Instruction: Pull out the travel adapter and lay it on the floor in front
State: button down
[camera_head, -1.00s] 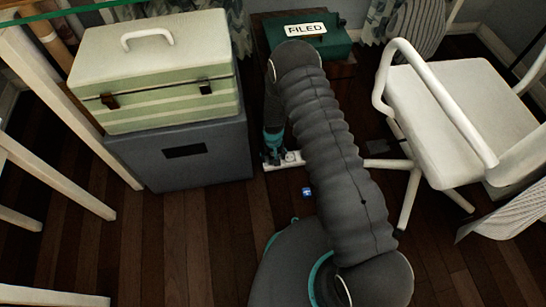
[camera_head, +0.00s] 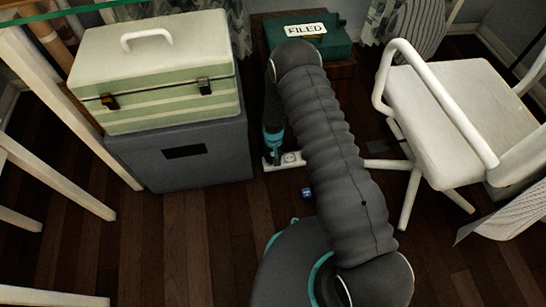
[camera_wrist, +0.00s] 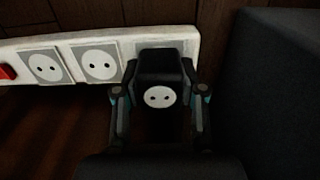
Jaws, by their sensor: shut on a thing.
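In the wrist view the travel adapter (camera_wrist: 158,68) is a black block with a round white socket face. It stands between the two fingers of my gripper (camera_wrist: 160,112), which is shut on it. The adapter is at the right end of a white power strip (camera_wrist: 72,60), over its rightmost visible socket. I cannot tell whether its pins are in the socket. In the head view my gripper (camera_head: 273,150) points down at the left part of the strip (camera_head: 291,160); the adapter cannot be made out there.
A grey box (camera_head: 185,155) with a green striped case (camera_head: 160,85) on it stands close left of my gripper. A white chair (camera_head: 455,105) stands right. A small blue cube (camera_head: 307,192) lies on the floor before the strip. Bare floor (camera_head: 180,240) shows at front left.

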aim_at(273, 154)
jog(key=shift+r+p, duration=1.3)
jog(key=shift+r, duration=1.55)
